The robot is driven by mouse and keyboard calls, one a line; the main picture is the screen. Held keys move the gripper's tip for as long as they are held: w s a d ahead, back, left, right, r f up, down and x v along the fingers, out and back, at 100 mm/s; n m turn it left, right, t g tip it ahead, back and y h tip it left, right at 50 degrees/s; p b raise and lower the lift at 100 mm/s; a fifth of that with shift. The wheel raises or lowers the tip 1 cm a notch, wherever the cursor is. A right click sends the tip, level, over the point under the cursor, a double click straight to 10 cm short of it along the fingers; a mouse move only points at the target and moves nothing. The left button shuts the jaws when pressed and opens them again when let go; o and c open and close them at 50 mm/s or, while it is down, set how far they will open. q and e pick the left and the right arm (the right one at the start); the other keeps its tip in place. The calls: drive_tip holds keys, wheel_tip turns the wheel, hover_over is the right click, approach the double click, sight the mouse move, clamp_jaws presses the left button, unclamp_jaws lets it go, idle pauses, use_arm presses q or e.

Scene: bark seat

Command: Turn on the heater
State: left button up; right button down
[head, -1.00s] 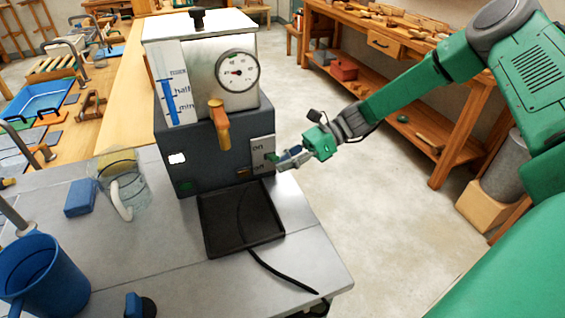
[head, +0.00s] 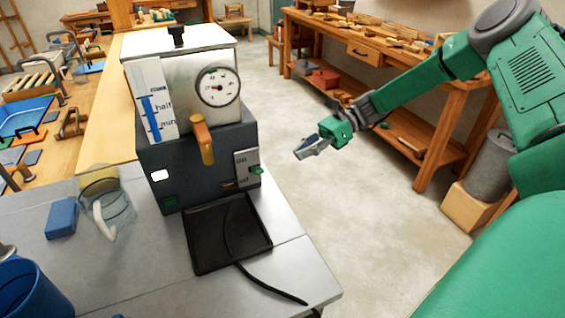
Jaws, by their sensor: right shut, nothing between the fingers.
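The heater (head: 195,155) stands on the grey table, a dark box with a shiny metal tank on top. It has a round dial gauge (head: 218,87), a blue level strip and an orange-brown tap (head: 203,140). My right gripper (head: 303,151) is shut and empty, in the air to the right of the heater, apart from the switch. My left gripper is not in view.
A black drip tray (head: 228,236) and cable lie in front of the heater. A wooden workbench (head: 400,60) stands behind my right arm.

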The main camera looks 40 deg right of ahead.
drive_tip(key=shift+v, duration=1.1)
drive_tip(key=shift+a+f, duration=0.1)
drive_tip(key=shift+s, duration=0.1)
